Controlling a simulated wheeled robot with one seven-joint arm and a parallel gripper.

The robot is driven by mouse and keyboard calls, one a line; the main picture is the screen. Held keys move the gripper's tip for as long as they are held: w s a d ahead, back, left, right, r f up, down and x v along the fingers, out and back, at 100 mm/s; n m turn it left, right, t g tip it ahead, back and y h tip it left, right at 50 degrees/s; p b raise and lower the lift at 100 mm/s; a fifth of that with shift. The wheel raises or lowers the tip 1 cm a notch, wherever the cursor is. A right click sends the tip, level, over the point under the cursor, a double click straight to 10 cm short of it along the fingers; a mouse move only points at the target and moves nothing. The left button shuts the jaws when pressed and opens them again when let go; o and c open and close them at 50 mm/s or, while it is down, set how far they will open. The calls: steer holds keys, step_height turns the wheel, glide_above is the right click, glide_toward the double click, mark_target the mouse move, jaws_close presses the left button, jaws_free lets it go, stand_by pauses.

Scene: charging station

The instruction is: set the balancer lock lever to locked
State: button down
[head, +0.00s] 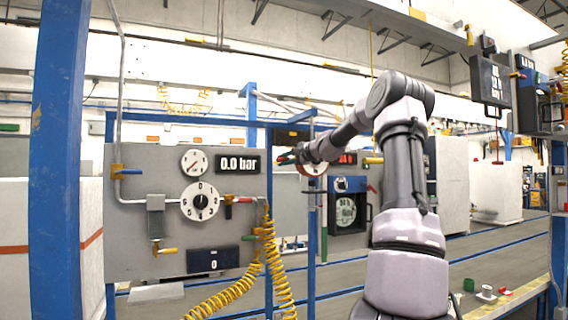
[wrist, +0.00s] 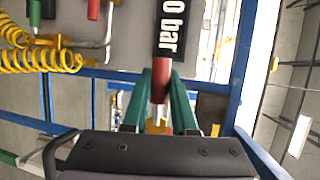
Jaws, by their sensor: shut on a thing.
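My gripper (head: 284,158) is at the end of the arm reaching left, in front of the right side of the grey panel. In the wrist view its two green fingers (wrist: 161,78) are shut on a red lever handle (wrist: 160,90), one on each side. A yellow part (wrist: 157,127) shows below the red handle between the fingers. In the head view the handle is too small and too covered by the gripper to tell its angle. No lock marking is readable.
The grey panel (head: 130,235) carries a 0.0 bar display (head: 237,162), a round dial (head: 202,202) and several small coloured levers. Yellow coiled hoses (head: 272,262) hang at its right edge. A blue post (head: 60,160) stands at left. A pressure display also shows in the wrist view (wrist: 178,30).

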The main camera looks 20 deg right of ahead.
stand_by(0.6)
steer(key=c, duration=1)
jaws_free()
steer(key=shift+r, duration=0.1)
steer(key=v, duration=1)
steer(key=shift+s+d, duration=0.2)
steer(key=shift+s, duration=0.2)
